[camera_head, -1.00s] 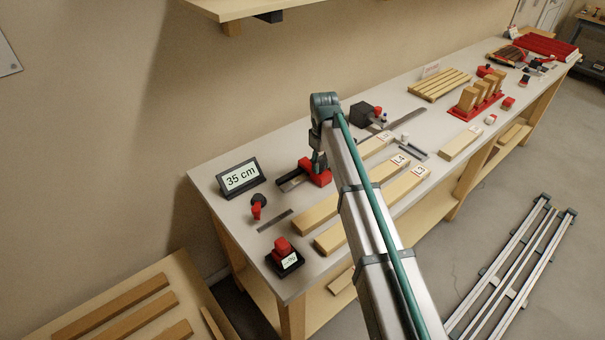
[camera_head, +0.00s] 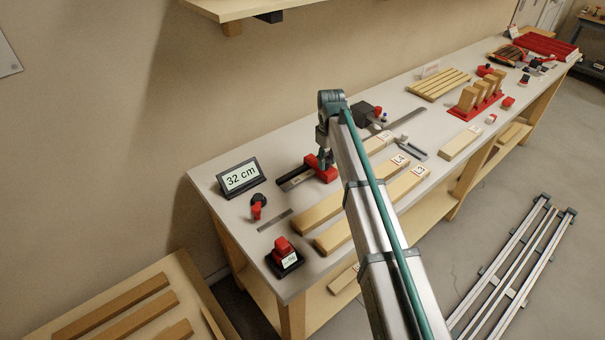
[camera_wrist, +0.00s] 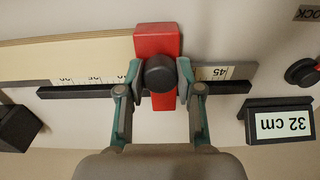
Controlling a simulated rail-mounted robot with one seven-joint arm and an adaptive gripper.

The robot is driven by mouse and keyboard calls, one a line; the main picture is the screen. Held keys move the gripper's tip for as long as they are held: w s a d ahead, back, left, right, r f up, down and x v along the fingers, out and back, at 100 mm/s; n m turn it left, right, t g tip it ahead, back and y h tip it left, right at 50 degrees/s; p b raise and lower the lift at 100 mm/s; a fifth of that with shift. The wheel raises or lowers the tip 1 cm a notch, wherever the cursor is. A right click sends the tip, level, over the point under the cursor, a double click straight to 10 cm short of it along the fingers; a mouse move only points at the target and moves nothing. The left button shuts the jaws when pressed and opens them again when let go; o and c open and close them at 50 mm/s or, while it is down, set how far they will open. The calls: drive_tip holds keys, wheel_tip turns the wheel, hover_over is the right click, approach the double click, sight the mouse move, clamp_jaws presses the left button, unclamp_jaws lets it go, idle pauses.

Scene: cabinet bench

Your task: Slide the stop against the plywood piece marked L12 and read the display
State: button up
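The red stop (camera_wrist: 157,40) with its black knob (camera_wrist: 160,73) sits on the rule (camera_wrist: 90,82) in the wrist view. My gripper (camera_wrist: 160,78) has its fingers closed on both sides of the stop at the knob. The stop also shows below my arm in the head view (camera_head: 324,173). A pale plywood piece (camera_wrist: 60,56) lies along the rule and reaches the stop's left side in the wrist view; I cannot tell whether they touch. In the head view this piece (camera_head: 379,144) is partly hidden by my arm, its label too small to read. The display (camera_head: 240,177) reads 32 cm.
Two labelled boards (camera_head: 320,211) (camera_head: 333,238) lie in front of the rule, partly behind my arm. A red-and-black device (camera_head: 284,255) stands at the bench's near left corner. A slatted wood rack (camera_head: 438,85) and red block holder (camera_head: 476,107) stand farther right.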

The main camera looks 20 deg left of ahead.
drive_tip(key=o, duration=0.5)
drive_tip(key=shift+r, duration=0.1)
drive_tip(key=shift+r+p, duration=2.5)
drive_tip(key=shift+r, duration=1.95)
